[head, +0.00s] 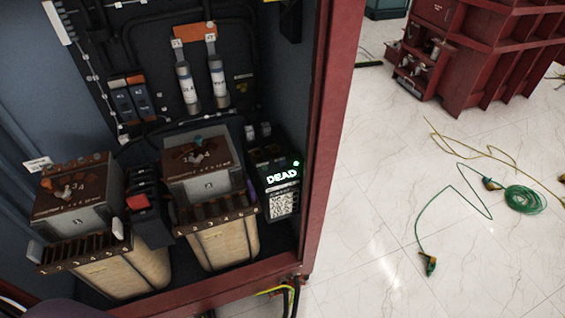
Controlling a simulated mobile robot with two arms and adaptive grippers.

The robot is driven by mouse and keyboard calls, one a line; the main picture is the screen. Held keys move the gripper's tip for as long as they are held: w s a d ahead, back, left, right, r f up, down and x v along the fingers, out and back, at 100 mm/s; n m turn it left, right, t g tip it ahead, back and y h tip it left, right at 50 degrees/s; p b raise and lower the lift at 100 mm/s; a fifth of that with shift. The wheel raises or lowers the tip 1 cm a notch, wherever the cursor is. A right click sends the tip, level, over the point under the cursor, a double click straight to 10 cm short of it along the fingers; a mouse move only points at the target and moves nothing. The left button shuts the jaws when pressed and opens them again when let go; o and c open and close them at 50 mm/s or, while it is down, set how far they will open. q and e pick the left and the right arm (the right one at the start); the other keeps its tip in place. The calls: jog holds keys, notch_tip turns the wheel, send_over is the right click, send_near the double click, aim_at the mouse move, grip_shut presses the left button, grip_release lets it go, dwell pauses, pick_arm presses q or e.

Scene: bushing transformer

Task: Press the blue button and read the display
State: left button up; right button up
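A small dark device with a lit display (281,176) stands in the lower right of the open cabinet. The display reads "DEAD" in pale green glowing letters. A green light (295,163) glows at its upper right, and a white label with a dark pattern (284,203) is below the text. I cannot make out a blue button on the device or elsewhere. Neither of my grippers is in view.
Two transformers with tan windings (228,243) (133,273) stand left of the device, with a red-topped switch (138,202) between them. The cabinet's red frame (331,130) borders the right. Green cable (524,199) and clamps lie on the pale tiled floor.

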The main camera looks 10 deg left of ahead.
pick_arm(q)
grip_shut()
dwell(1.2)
